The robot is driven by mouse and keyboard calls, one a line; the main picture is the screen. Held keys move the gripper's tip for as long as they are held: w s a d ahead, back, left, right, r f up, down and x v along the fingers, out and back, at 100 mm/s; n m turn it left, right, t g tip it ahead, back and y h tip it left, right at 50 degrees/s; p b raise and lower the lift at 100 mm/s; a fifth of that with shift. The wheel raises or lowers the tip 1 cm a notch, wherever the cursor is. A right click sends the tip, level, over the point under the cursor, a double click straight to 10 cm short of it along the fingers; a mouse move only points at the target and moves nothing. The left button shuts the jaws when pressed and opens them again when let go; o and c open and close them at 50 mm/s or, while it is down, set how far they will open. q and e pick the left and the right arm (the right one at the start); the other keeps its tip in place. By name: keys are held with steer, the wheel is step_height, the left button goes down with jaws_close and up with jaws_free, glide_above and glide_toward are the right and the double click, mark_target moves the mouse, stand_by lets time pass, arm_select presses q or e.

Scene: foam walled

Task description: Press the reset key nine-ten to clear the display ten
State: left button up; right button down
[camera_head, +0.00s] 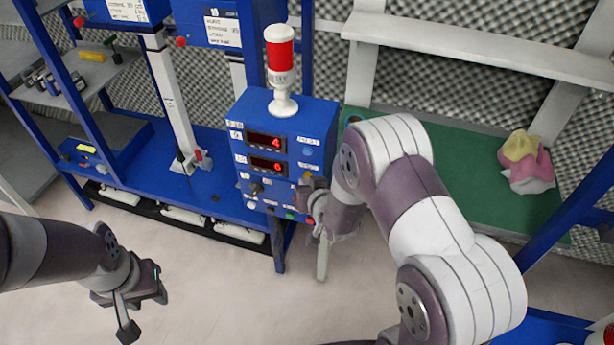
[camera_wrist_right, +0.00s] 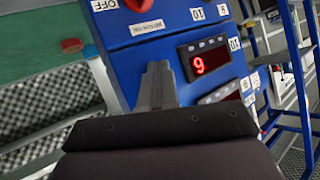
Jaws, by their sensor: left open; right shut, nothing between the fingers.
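The blue control box (camera_head: 285,130) has two red displays. The upper display (camera_head: 265,142) reads 4. The lower display (camera_head: 266,165) reads 6; a lit display in the right wrist view (camera_wrist_right: 208,58) looks like 9, with the panel turned. Small keys and white labels surround them; the label for the reset key is too small to read surely. My right gripper (camera_head: 306,186) is shut and empty at the box's lower right front, hiding part of the panel. Its closed fingers (camera_wrist_right: 157,72) are close to the panel; contact cannot be told. My left gripper (camera_head: 143,312) is open and empty, over the floor.
A red and white beacon (camera_head: 280,65) stands on the box. A black knob (camera_head: 257,188) and several buttons sit low on its front. A green surface (camera_head: 450,170) with a pink and yellow object (camera_head: 527,163) is to the right. Floor (camera_head: 200,270) is free in front.

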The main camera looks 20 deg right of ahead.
steer(key=shift+w+d, duration=0.15)
steer(key=shift+w, duration=0.05)
stand_by(0.5)
steer(key=shift+s, duration=0.1)
steer(key=shift+s+a, duration=0.5)
steer(key=shift+s, duration=0.15)
steer(key=s+a, duration=0.1)
steer(key=s, duration=0.1)
steer(key=s+a+p, duration=0.1)
steer(key=s, duration=0.1)
steer(key=shift+a, duration=0.35)
stand_by(0.5)
